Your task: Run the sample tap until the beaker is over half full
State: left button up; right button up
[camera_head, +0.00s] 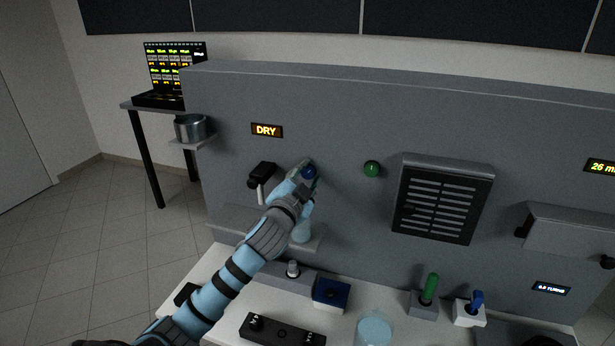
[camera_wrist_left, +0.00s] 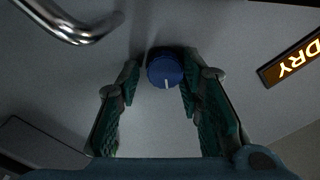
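My left gripper (camera_head: 307,170) is at the grey panel, at a round blue knob (camera_head: 309,172). In the left wrist view the knob (camera_wrist_left: 165,68) has a white mark and sits between the tips of the open fingers (camera_wrist_left: 160,80); a gap shows at its left, while the right finger is very close. A black tap (camera_head: 262,172) with a pale spout is left of the gripper. A pale blue glass vessel (camera_head: 302,233) stands on the shelf below, partly hidden by my arm. Another pale blue vessel (camera_head: 374,330) stands on the front table. I cannot tell their fill levels.
A lit sign (camera_head: 266,130) reads DRY. A green button (camera_head: 372,169) and a vent (camera_head: 440,200) are to the right. Green (camera_head: 430,288) and blue (camera_head: 477,300) levers stand on the table. A chrome curved pipe (camera_wrist_left: 75,25) is near my wrist camera.

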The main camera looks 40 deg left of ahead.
pick_arm(q)
jog(key=shift+s+a+r, duration=0.1)
jog(key=shift+a+r, duration=0.05)
jog(key=shift+a, duration=0.1)
jog(key=v, duration=1.2)
